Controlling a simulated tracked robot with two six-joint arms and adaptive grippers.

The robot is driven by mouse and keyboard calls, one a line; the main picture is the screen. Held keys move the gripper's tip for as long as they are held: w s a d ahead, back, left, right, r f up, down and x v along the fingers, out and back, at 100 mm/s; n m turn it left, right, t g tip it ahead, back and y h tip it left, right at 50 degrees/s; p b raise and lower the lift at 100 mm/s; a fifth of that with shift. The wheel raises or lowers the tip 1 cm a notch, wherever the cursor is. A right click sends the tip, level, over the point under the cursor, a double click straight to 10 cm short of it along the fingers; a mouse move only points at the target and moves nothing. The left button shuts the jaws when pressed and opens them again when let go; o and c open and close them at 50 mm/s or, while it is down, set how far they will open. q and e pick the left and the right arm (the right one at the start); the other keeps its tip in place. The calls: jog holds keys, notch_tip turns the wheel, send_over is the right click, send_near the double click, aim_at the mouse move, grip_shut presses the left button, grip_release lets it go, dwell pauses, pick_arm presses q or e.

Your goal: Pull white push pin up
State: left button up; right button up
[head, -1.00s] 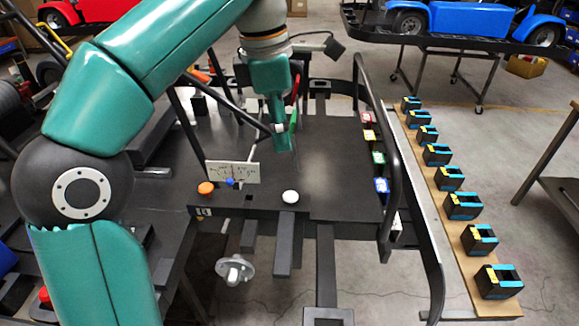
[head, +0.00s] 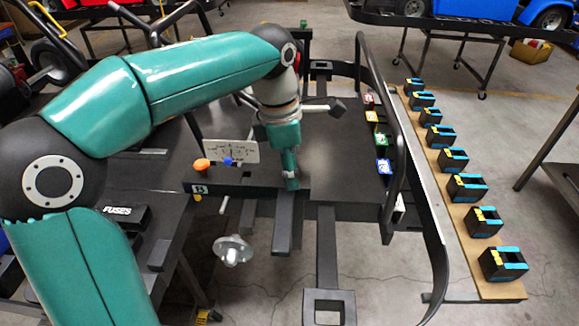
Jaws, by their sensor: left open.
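My left arm comes in from the left, and its gripper (head: 290,180) points down at the front edge of the dark kart stand table (head: 335,185). The gripper is open, though its fingers look close together from this angle. An orange knob (head: 201,165) and a small blue knob (head: 228,161) stand to the left of the gripper on the same table. My right gripper is out of view.
A black curved rail (head: 395,130) bounds the table's right side, with several coloured blocks (head: 383,166) beside it. A wooden board (head: 440,165) farther right carries several black holders (head: 466,187). A white card (head: 231,151) stands behind the knobs. The table's right middle is clear.

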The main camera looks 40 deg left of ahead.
aim_at(282, 172)
pick_arm(q)
grip_shut()
dwell(0.4)
jog(key=shift+r+p, duration=0.6)
jog(key=shift+p, duration=0.05)
jog(key=shift+c, duration=0.2)
grip_release()
jog(key=shift+f, duration=0.1)
notch_tip(282, 172, up, 12)
jog(key=a, duration=0.1)
jog(key=shift+s, duration=0.45)
